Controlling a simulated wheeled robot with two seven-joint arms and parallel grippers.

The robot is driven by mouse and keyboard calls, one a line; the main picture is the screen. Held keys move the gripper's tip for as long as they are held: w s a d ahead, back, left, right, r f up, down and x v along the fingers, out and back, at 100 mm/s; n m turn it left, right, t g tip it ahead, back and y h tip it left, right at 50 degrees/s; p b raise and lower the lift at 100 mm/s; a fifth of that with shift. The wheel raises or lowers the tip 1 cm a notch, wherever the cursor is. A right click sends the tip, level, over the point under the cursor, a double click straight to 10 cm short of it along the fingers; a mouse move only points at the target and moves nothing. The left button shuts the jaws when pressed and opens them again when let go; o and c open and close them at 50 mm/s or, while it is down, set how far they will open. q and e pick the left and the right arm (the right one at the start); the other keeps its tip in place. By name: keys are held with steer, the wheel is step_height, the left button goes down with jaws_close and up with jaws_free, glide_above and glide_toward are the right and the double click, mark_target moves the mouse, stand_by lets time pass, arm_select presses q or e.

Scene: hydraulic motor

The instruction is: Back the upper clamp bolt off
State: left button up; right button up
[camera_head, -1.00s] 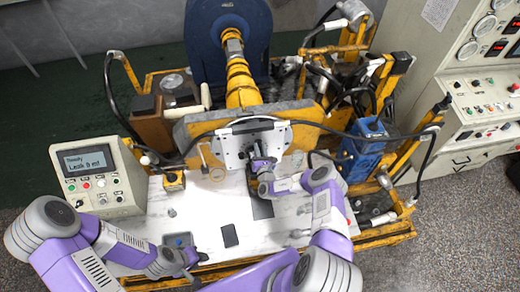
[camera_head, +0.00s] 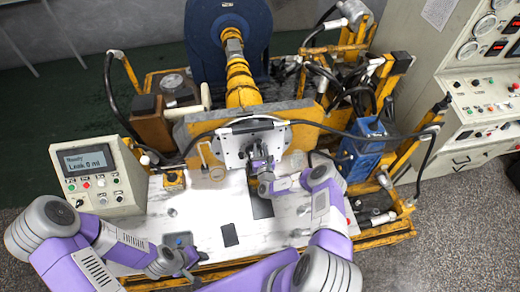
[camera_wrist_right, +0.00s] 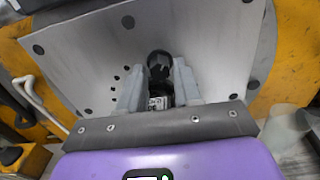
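The upper clamp bolt appears as a dark round bolt head (camera_wrist_right: 159,64) on the silver flange plate (camera_wrist_right: 205,45) in the right wrist view. My right gripper (camera_wrist_right: 160,80) is right at it, with one grey finger on each side of the dark head. I cannot tell whether the fingers touch it. In the head view my right gripper (camera_head: 258,160) is at the front of the plate and hides the bolt. My left gripper (camera_head: 186,262) is low at the left, over the front of the white table, away from the plate; its fingers are too small to read.
A control box (camera_head: 98,178) with a screen reading "Leak 0 ml" stands at the left. A blue block (camera_head: 362,155) stands at the right.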

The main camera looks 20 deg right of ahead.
steer(key=shift+v, duration=3.8)
